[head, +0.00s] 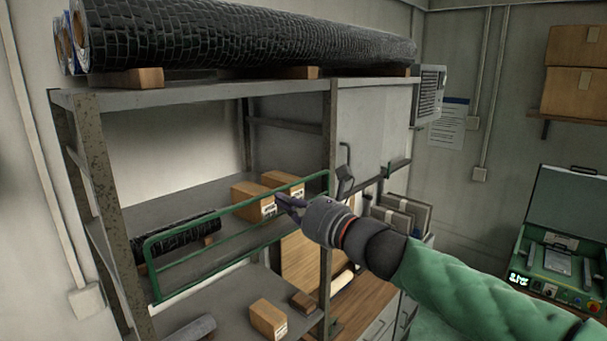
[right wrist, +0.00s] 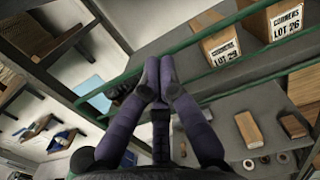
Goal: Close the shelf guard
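The shelf guard (head: 151,270) is a long green tube frame across the front of the middle shelf (head: 190,195). Its right end is at the right shelf post; its left end shows just right of the left post (head: 96,175), and I cannot tell if they touch. My right gripper (head: 283,200) is near the guard's right part. In the right wrist view its purple fingers (right wrist: 158,72) are together, with tips overlapping the guard's upper bar (right wrist: 205,36). I cannot tell if they touch it; no bar shows held between them. My left gripper is out of view.
Cartons (head: 253,200) and a dark roll (head: 178,235) lie on the shelf behind the guard. A small carton (head: 268,319) sits on the lower shelf. Large black rolls (head: 240,35) lie on top.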

